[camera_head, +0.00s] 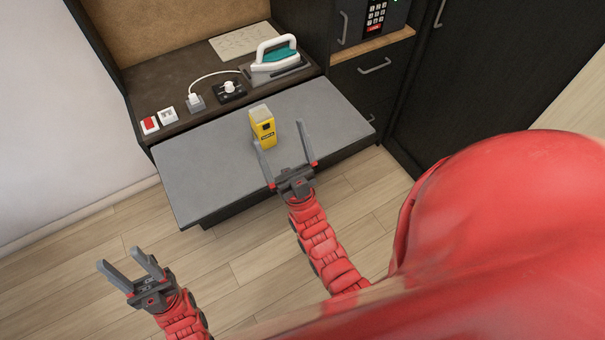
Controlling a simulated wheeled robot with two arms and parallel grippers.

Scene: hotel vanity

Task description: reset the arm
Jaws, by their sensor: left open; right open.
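My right gripper (279,134) is open over the front of the grey pull-out surface (205,150). Its fingers point away toward the desk, and nothing shows between them except the surface. A small yellow box-shaped item (263,128) with a dark mark stands upright just beyond the left finger's tip. I cannot tell whether that finger touches it. My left gripper (119,257) is open and empty over the wooden floor, left of the surface and clear of it.
The dark desk behind holds an iron (275,58) on its stand, a black dial unit (230,90), a plug, a red switch (149,124) and a paper sheet (247,42). A safe keypad (376,14) and drawers stand right. Open floor (90,290) lies in front.

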